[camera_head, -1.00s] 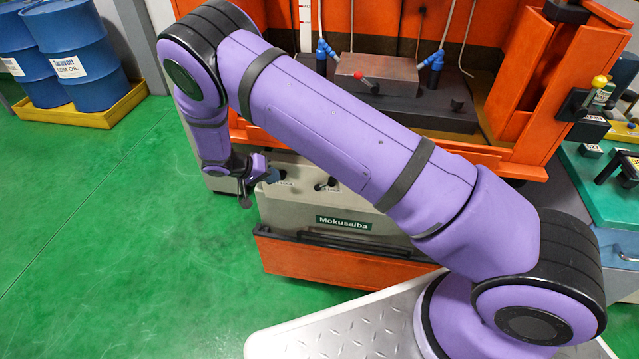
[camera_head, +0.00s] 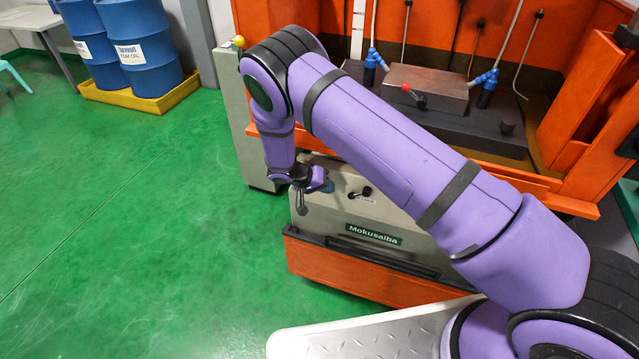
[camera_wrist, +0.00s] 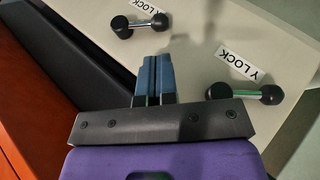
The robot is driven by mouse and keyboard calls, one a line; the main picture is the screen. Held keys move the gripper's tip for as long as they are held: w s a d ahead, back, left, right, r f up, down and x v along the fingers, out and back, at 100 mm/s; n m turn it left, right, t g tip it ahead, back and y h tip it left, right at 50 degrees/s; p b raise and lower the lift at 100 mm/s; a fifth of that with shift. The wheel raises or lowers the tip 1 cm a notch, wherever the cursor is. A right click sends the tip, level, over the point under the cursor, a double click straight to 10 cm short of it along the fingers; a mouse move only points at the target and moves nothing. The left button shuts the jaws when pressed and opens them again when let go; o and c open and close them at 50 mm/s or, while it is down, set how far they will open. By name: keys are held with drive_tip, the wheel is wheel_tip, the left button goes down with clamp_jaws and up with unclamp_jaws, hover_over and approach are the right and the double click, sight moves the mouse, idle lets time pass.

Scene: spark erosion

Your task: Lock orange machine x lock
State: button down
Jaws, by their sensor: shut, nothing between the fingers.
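A second lever (camera_wrist: 244,93) at the right is beside a Y LOCK label (camera_wrist: 241,66). Both are on the pale panel of the orange machine (camera_head: 370,285). My gripper (camera_wrist: 153,60) is shut and empty, its blue fingertips between the two levers. In the head view my gripper (camera_head: 328,186) is over the panel's left part, with one lever (camera_head: 362,193) visible to its right.
The machine's Mokusaiba sign (camera_head: 375,235) and dark front rail (camera_head: 380,256) are below the levers. Blue drums (camera_head: 143,60) stand in a yellow tray (camera_head: 150,100) at the back left. Green floor (camera_head: 130,220) is clear at the left.

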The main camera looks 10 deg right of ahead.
sight(349, 196)
drive_tip(key=x, duration=0.7)
drive_tip(key=shift+d+f, duration=0.1)
